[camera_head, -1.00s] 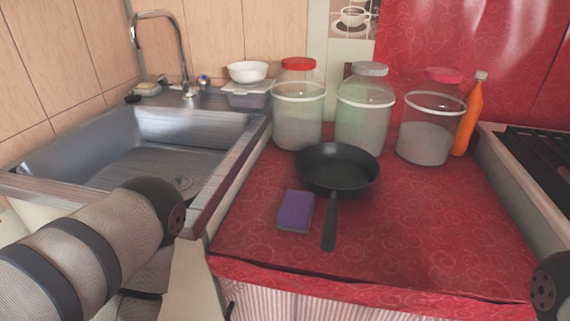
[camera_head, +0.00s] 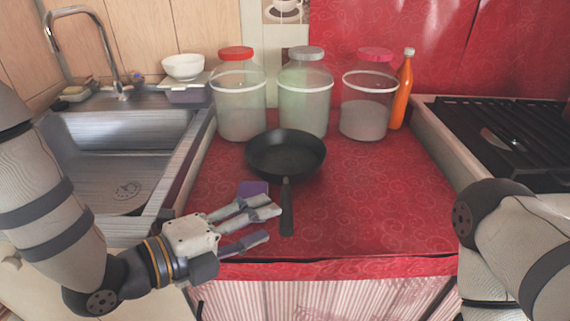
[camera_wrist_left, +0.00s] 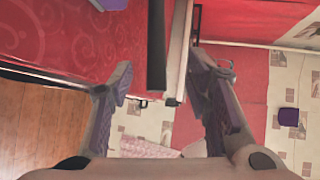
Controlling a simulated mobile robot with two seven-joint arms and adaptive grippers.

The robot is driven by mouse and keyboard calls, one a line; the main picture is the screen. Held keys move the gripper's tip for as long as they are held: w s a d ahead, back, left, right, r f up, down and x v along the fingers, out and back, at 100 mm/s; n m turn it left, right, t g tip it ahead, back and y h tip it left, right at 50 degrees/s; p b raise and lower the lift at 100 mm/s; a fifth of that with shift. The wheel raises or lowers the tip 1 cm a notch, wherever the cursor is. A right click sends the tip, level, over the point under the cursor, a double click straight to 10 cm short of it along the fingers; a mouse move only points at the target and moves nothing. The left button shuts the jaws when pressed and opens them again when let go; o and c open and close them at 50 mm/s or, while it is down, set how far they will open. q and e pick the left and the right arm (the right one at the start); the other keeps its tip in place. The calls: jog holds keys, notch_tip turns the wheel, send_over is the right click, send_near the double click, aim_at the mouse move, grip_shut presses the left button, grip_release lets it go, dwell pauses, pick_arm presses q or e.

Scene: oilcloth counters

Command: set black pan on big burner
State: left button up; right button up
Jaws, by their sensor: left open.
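The black pan (camera_head: 285,153) sits on the red counter, its handle (camera_head: 287,207) pointing toward me. My left gripper (camera_head: 270,223) is open and empty, its fingertips just left of the handle's near end. In the left wrist view my left gripper (camera_wrist_left: 162,80) has its fingers spread, with a dark bar that looks like the pan handle (camera_wrist_left: 157,45) between and beyond them. I cannot tell if they touch. The stove (camera_head: 495,120) is at the right with dark grates; I cannot make out which burner is big. My right gripper is out of view.
A purple sponge (camera_head: 252,188) lies left of the handle, partly hidden by my left gripper. Jars (camera_head: 305,98) and an orange bottle (camera_head: 403,90) line the back. A utensil (camera_head: 497,139) lies on the stove. The sink (camera_head: 120,160) is left. The counter right of the pan is clear.

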pick_arm(q)
jog(key=x, duration=0.4)
jog(key=shift+w+d+f, duration=0.1)
jog(key=shift+w+f, duration=0.15)
jog(key=shift+w, duration=0.1)
jog(key=shift+c, duration=0.6)
grip_shut()
jog(key=shift+r, duration=0.15)
jog(key=shift+r, duration=0.1)
